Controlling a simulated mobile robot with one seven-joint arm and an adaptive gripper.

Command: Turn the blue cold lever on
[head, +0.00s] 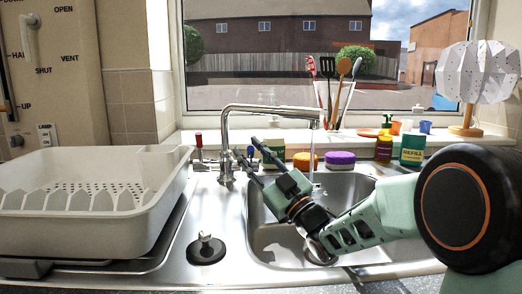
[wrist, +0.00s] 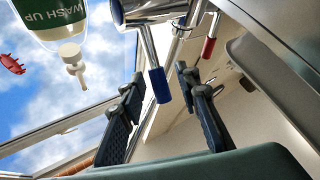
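The tap (head: 228,140) is chrome with an arched spout and stands behind the sink. Its blue cold lever (head: 250,153) is on the right side and its red lever (head: 198,140) on the left. In the wrist view the blue lever (wrist: 158,86) hangs between my two fingertips, nearer the left finger, with a visible gap to the right one. The red lever (wrist: 208,48) is beyond the right finger. My gripper (head: 254,156) is open at the tap's right side; its fingers also show in the wrist view (wrist: 160,75). Contact with the lever cannot be told.
A white dish rack (head: 85,225) fills the left. A black plug (head: 207,250) lies on the drainer. Orange (head: 305,160) and purple (head: 340,160) sponges sit behind the basin (head: 262,215). A wash-up bottle (wrist: 60,22) shows in the wrist view.

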